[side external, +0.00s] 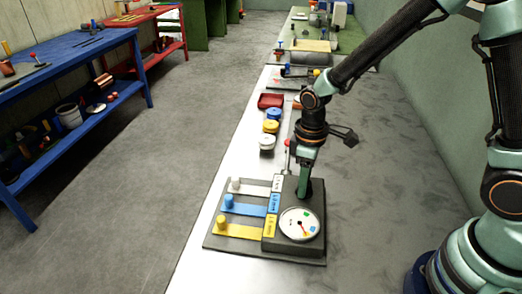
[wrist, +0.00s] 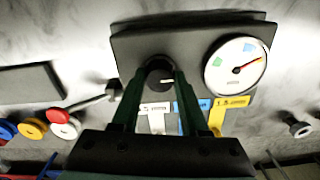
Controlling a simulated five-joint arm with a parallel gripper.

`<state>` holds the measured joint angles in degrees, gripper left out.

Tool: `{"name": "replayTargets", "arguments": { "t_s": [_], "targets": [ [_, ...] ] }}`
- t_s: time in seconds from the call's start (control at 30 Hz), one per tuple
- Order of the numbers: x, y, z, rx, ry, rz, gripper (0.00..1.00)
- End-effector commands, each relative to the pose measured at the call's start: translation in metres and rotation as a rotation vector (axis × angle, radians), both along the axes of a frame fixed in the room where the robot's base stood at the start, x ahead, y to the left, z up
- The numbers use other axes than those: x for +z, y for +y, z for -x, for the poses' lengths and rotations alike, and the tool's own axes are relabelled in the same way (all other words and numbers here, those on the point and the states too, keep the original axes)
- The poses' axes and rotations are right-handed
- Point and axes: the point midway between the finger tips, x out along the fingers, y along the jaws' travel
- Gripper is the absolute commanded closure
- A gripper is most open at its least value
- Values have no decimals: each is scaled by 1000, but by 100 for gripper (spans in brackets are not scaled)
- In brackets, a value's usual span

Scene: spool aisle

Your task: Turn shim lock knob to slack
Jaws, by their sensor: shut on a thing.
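A dark lock panel (side external: 225,245) stands on the bench in the side external view. It also shows in the wrist view (wrist: 135,45). My gripper (side external: 303,190) reaches down to its far end and hides the knob there. In the wrist view the round black knob (wrist: 157,80) sits between the fingers of my gripper (wrist: 161,72), which are shut on it. A short white mark on the knob points to the right. A white round dial (wrist: 235,64) with a red needle and green and blue patches is beside it. No slack marking is readable.
White, blue (side external: 228,202) and yellow (side external: 222,223) pegs stand on coloured strips left of the dial. A red-tipped lever (wrist: 85,107) is near the knob.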

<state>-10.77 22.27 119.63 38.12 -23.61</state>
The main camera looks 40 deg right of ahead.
Motion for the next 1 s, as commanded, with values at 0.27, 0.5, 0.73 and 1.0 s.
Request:
{"name": "replayTargets", "arguments": {
  "t_s": [0.27,0.5,0.73,1.0],
  "targets": [
    [2,0,0,131,0,0,100],
    [2,0,0,175,0,0,100],
    [1,0,0,181,0,0,100],
    [1,0,0,180,0,0,26]
  ]
}}
